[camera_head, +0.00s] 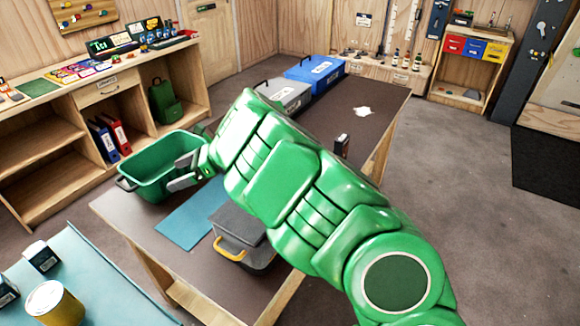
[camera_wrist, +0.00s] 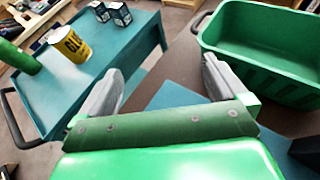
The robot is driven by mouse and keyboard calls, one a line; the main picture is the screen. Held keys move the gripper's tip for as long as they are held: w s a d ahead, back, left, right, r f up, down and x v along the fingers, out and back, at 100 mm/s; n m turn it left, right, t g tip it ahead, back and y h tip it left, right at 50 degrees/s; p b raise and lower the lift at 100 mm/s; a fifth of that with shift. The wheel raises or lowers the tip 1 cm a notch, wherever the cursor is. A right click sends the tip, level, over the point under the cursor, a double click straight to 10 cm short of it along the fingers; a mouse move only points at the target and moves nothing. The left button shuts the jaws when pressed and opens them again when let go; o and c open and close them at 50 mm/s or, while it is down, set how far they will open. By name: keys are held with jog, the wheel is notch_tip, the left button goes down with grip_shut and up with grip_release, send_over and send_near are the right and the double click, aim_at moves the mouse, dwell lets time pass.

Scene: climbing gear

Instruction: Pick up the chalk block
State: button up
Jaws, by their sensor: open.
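No thing in view is clearly readable as the chalk block. Small dark boxes with white tops stand on the teal cart: one is the near box (camera_head: 42,257) in the head view, and the wrist view shows a pair, a left box (camera_wrist: 99,12) and a right box (camera_wrist: 120,14). A white patch (camera_head: 364,112) lies farther back. My gripper (camera_head: 185,165) is open and empty, above the table beside the green bin; its fingers (camera_wrist: 162,72) are spread in the wrist view.
The green bin (camera_head: 128,176) stands on the brown table (camera_head: 130,214), near a teal mat (camera_head: 190,222) and a grey case with a yellow handle (camera_head: 238,222). Grey (camera_head: 288,92) and blue (camera_head: 316,72) boxes stand behind. A yellow can (camera_head: 55,304) is on the teal cart (camera_head: 95,285).

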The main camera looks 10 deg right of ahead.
jog(key=w+d+m+t+h, duration=0.1)
jog(key=w+d+m+t, duration=0.3)
jog(key=d, duration=1)
jog(key=w+d+m+t+h, duration=0.1)
jog(key=w+d, duration=0.4)
jog(key=d, duration=0.9)
jog(key=w+d+m+t+h, duration=0.1)
jog(key=w+d+m+t, duration=0.3)
jog(key=d, duration=1)
jog(key=f, duration=0.4)
jog(key=f+n, duration=0.1)
jog(key=f, duration=0.4)
jog(key=w+f+n+g, duration=0.1)
jog(key=f, duration=0.4)
jog(key=shift+a, duration=0.35)
jog(key=shift+f, duration=0.45)
jog(key=shift+w+a+f, duration=0.1)
jog(key=shift+f, duration=0.05)
jog(key=shift+x, duration=3.7)
jog(key=shift+w+f, duration=0.1)
jog(key=c, duration=1.1)
jog(key=shift+o, duration=0.2)
